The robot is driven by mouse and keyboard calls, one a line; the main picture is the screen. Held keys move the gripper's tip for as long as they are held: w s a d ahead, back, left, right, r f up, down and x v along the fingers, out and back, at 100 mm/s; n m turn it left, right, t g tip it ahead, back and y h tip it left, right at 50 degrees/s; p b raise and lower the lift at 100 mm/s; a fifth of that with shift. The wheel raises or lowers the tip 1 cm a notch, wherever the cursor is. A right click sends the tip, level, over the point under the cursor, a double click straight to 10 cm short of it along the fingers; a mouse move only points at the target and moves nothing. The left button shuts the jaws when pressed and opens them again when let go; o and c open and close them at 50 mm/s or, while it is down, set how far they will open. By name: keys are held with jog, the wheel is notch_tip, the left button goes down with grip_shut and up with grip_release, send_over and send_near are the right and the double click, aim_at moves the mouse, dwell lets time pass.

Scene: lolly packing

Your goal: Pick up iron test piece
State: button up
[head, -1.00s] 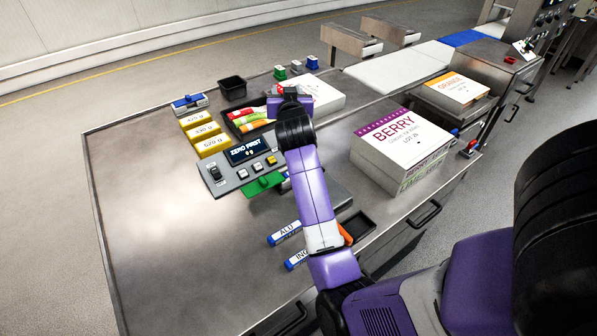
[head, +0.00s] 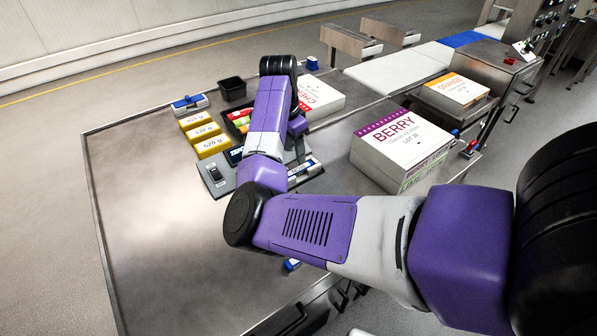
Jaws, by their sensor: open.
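My arm reaches over the metal bench, and its bent black joint (head: 278,66) is near the back. A purple link comes down behind the upper arm. My gripper's fingers are hidden behind my own arm. Below that link, a small white-and-blue bar (head: 303,169) shows beside my arm; I cannot read its label or tell whether it is the iron test piece. The blue end of another bar (head: 292,264) peeks out below my elbow at the front.
Yellow weights (head: 203,132) and a black cup (head: 232,88) are at the left. The control box (head: 217,175) is partly covered. The bench's left side is clear.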

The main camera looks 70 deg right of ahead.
aim_at(298, 169)
jog(key=f, duration=0.2)
jog(key=f+p, duration=0.1)
jog(key=f, duration=0.2)
jog(key=d+f, duration=0.1)
jog(key=f, duration=0.1)
jog(key=shift+s+f, duration=0.25)
jog(key=shift+s, duration=0.15)
grip_shut()
